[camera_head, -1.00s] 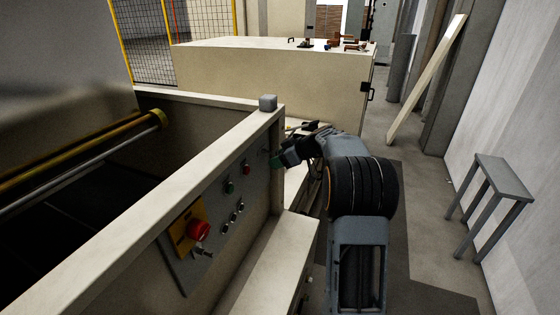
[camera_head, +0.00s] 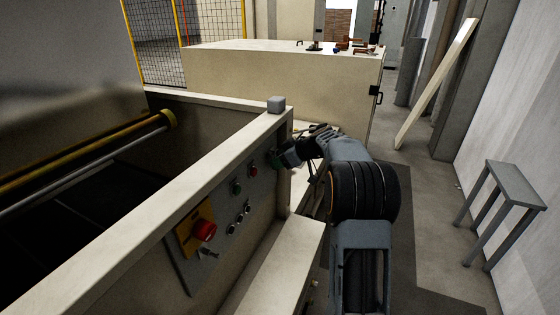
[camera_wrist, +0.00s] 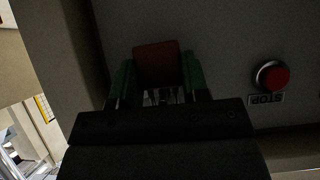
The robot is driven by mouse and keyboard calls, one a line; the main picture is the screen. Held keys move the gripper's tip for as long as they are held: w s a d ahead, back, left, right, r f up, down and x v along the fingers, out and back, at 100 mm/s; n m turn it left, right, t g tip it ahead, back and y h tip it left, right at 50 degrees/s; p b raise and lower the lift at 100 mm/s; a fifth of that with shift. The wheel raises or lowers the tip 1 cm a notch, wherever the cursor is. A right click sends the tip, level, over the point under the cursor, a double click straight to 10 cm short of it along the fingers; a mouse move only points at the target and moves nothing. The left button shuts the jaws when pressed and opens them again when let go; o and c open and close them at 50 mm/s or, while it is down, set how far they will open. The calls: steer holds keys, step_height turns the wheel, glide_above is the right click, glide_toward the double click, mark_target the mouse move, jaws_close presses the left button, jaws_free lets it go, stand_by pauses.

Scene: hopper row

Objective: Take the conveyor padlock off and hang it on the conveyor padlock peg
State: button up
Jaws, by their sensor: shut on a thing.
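In the wrist view, my gripper (camera_wrist: 157,70) is shut on a dark red-brown block, which looks like the conveyor padlock (camera_wrist: 156,60). The green finger pads are on both sides of it. Its shackle is not clear, and I cannot tell whether it is still attached to anything. In the head view, my gripper (camera_head: 276,160) is close to the far end of the grey control panel (camera_head: 222,225), and the padlock is hidden there. I cannot make out the conveyor padlock peg in either view.
A red STOP button (camera_wrist: 272,76) is right of my gripper in the wrist view. The panel carries a red emergency button (camera_head: 204,231) on a yellow plate. A cream cabinet (camera_head: 270,88) stands behind. A grey stool (camera_head: 514,185) stands right, with clear floor between.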

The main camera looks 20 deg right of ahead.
steer(key=shift+f+b, duration=0.4)
steer(key=shift+b, duration=0.95)
steer(key=shift+r, duration=0.1)
steer(key=o, duration=1)
steer(key=shift+o, duration=0.2)
steer(key=v, duration=1.3)
steer(key=shift+s+d+r+b, duration=0.2)
steer(key=shift+s+d+b, duration=0.1)
steer(key=shift+b, duration=0.1)
